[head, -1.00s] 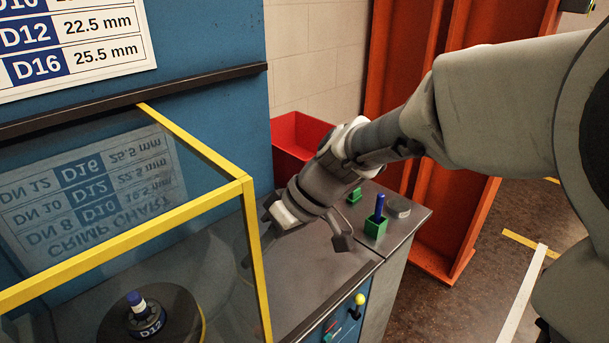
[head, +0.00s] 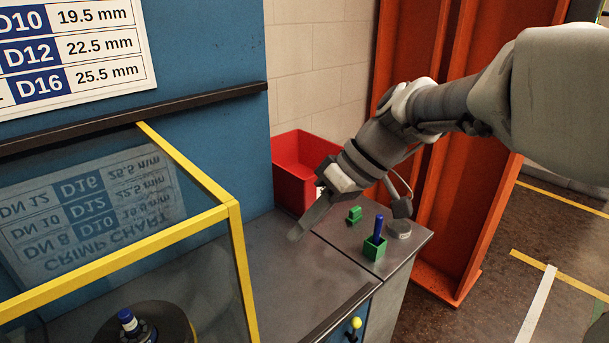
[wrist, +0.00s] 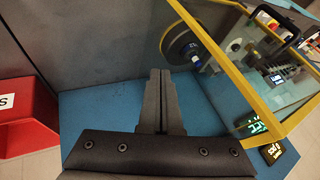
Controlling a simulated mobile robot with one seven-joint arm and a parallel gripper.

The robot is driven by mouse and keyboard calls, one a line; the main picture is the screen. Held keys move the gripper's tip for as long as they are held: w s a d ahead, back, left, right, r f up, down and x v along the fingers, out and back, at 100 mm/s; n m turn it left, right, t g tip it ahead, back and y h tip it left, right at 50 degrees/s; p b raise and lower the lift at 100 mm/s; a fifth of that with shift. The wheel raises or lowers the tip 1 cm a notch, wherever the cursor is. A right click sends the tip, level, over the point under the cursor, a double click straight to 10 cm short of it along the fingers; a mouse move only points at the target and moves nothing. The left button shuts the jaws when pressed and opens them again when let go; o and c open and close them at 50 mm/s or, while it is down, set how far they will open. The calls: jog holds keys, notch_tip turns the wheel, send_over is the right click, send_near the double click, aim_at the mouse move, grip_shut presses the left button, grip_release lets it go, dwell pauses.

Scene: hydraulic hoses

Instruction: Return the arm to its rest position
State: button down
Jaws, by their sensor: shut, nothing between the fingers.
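My gripper (head: 296,236) hangs over the grey bench top (head: 290,275) in the head view, pointing down and to the left. It is right of the yellow-framed clear guard and left of the green blocks. In the wrist view the two fingers of my gripper (wrist: 160,75) lie side by side, closed, with nothing between them. My arm (head: 440,105) reaches in from the right, in front of the orange steel column.
A yellow-framed guard (head: 238,265) covers the machine at left. A red bin (head: 292,165) stands behind my gripper. A green block with a blue pin (head: 375,247) and a small green block (head: 354,213) sit at right. An orange column (head: 465,200) stands behind.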

jog(key=s+d+m+t+h+p, duration=0.2)
jog(key=s+d+m+t+h, duration=0.4)
jog(key=s+d+m, duration=0.4)
jog(key=s+d+h, duration=0.1)
jog(key=s+d, duration=0.1)
jog(key=d, duration=0.4)
jog(key=shift+s+d, duration=0.15)
jog(key=shift+d, duration=0.05)
jog(key=shift+a+r, duration=0.1)
